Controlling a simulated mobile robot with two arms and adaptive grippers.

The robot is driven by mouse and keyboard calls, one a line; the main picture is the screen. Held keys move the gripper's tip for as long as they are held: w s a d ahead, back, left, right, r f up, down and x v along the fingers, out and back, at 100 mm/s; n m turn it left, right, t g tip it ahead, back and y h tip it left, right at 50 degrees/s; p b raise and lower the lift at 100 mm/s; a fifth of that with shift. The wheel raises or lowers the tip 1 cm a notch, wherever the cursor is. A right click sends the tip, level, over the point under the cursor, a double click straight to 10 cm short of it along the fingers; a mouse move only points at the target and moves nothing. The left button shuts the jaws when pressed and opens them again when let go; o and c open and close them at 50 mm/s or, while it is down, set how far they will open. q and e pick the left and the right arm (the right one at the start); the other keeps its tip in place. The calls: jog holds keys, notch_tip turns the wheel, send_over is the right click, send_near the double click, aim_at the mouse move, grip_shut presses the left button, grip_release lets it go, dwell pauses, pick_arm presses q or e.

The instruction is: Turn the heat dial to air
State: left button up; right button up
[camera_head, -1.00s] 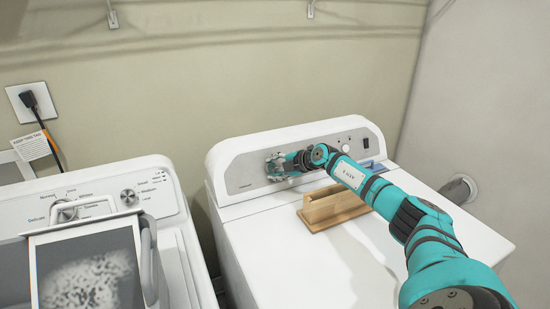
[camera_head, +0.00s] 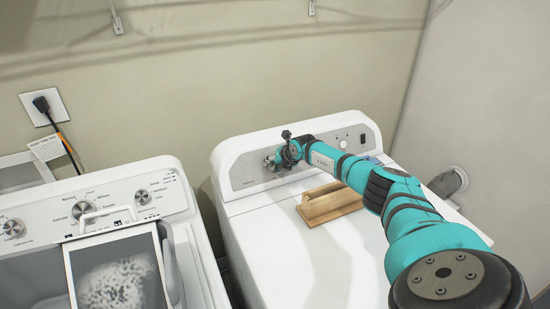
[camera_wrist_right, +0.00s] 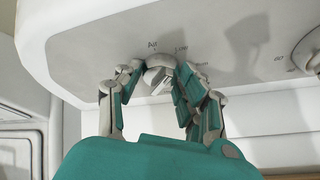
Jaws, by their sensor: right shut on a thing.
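The heat dial (camera_wrist_right: 160,68) is a round light knob on the dryer's grey control panel (camera_wrist_right: 100,45). In the right wrist view the labels "Air" and "Low" show just above it. My right gripper (camera_wrist_right: 155,78) has its fingers closed around the dial, one on each side. In the head view my right gripper (camera_head: 277,160) is at the left part of the dryer's panel (camera_head: 243,172), where the arm and fingers hide most of the dial. My left gripper is not in view.
A washer (camera_head: 190,228) with an open lid stands to the left. A second knob (camera_wrist_right: 312,55) is at the right of the panel.

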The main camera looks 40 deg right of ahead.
jog(key=shift+a+r+n+h+p, duration=0.15)
jog(key=shift+n+h+p, duration=0.35)
jog(key=shift+n+p, duration=0.6)
jog(key=shift+n+g+h, duration=0.3)
jog(key=shift+n+g, duration=0.1)
jog(key=shift+n, duration=0.3)
jog(key=shift+a+f+n+h+p, duration=0.1)
jog(key=shift+f+n+h+p, duration=0.2)
jog(key=shift+n, duration=0.3)
jog(key=shift+n+h, duration=0.5)
jog(key=shift+n, duration=0.3)
